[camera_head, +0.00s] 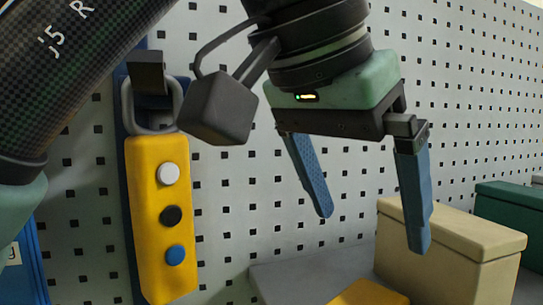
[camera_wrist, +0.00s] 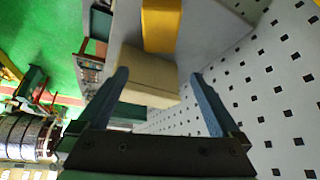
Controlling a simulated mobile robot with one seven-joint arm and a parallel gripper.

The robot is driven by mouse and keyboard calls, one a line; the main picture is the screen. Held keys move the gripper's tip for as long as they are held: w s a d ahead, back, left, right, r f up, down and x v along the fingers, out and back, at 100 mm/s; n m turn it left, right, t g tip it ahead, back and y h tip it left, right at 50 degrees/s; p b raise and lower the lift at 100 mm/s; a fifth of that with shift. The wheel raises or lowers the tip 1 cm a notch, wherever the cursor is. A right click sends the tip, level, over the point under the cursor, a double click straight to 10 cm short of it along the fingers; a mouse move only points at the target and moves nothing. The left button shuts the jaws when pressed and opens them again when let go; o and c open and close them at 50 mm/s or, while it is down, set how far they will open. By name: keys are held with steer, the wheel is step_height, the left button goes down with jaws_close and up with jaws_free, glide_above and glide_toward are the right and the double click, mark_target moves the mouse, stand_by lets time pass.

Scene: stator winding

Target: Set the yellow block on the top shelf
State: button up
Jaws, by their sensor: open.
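The yellow block (camera_head: 369,294) lies on a grey surface (camera_head: 300,278), cut off by the bottom edge of the head view. It also shows at the top of the wrist view (camera_wrist: 161,25), partly out of frame. My gripper (camera_head: 371,231) is open and empty, its two blue fingers pointing down and spread wide. It hangs above the grey surface, apart from the yellow block. In the wrist view the open fingers (camera_wrist: 160,76) frame a beige box, with the yellow block beyond their tips. I cannot tell whether the grey surface is the top shelf.
The beige box (camera_head: 450,250) stands beside the yellow block, close to my right finger in the head view. A dark green box (camera_head: 510,213) is farther right. A pegboard wall (camera_head: 260,190) rises behind. A yellow pendant with buttons (camera_head: 160,230) hangs at left.

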steer(key=w+d+r+t+h, duration=0.6)
steer(key=d+r+t+h, duration=0.1)
steer(key=d+t+h, duration=0.15)
steer(key=s+a+n+t+y, duration=0.4)
steer(key=a+n+t+y, duration=0.1)
steer(key=a+t+y, duration=0.1)
steer(key=s+a+r+n+t+y, duration=0.1)
steer(key=s+a+n+t+y, duration=0.4)
steer(key=a+t+y, duration=0.2)
steer(key=a+t, duration=0.2)
steer(key=a, duration=0.1)
steer(key=shift+a, duration=0.3)
